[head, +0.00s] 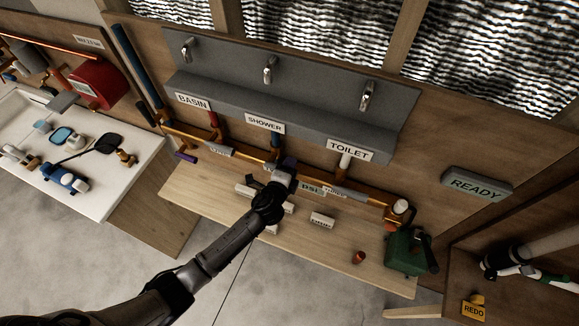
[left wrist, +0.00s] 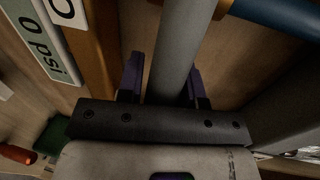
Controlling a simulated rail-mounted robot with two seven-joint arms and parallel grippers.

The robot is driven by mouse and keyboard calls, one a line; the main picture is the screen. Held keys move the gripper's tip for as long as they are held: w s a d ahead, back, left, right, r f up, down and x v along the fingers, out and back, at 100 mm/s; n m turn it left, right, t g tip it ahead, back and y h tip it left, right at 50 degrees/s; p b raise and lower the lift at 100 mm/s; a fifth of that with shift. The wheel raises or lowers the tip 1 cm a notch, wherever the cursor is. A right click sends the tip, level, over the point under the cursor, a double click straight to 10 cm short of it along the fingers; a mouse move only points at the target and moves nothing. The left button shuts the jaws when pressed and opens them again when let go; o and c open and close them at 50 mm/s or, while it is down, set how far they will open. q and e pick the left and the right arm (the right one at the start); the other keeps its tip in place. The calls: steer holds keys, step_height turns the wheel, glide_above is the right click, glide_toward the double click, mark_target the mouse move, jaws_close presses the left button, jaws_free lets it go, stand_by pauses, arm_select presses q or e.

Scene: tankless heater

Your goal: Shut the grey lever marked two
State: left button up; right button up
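My left gripper (head: 284,166) reaches to the middle of the copper pipe, below and right of the SHOWER label (head: 264,123). In the left wrist view its dark purple fingers (left wrist: 163,85) stand on either side of a long grey bar, seemingly the grey lever (left wrist: 178,45). The bar passes between them; I cannot tell whether they press on it. In the head view my gripper hides this spot, and no number two is readable. Other grey handles show on the pipe, one at left (head: 220,151) and one at right (head: 345,194). My right gripper is not in view.
The wooden bench (head: 190,187) holds several pale blocks, a red knob (head: 359,257) and a green device (head: 407,251). A PSI sign (head: 312,189) sits just right of my gripper. A white-topped counter (head: 107,205) stands left; a READY panel (head: 477,184) is right.

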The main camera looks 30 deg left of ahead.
arm_select(q)
steer(key=o, duration=0.4)
steer(key=shift+o, duration=0.2)
steer(key=b+v, duration=0.1)
steer(key=v, duration=1.3)
steer(key=shift+w, duration=0.1)
steer(key=s+a+f+n+g+y, duration=0.25)
steer(key=s+n+g, duration=0.35)
steer(key=n, duration=0.6)
steer(key=s+r+n+g+h+p, duration=0.1)
steer(key=s+r+g+h+p, duration=0.1)
steer(key=s, duration=0.6)
steer(key=s+r+n+g+h+p, duration=0.2)
steer(key=s+r+g+p, duration=0.2)
steer(key=s, duration=0.5)
steer(key=r+p, duration=0.1)
steer(key=p, duration=0.1)
steer(key=shift+d+r+p, duration=0.35)
steer(key=shift+d+p, duration=0.05)
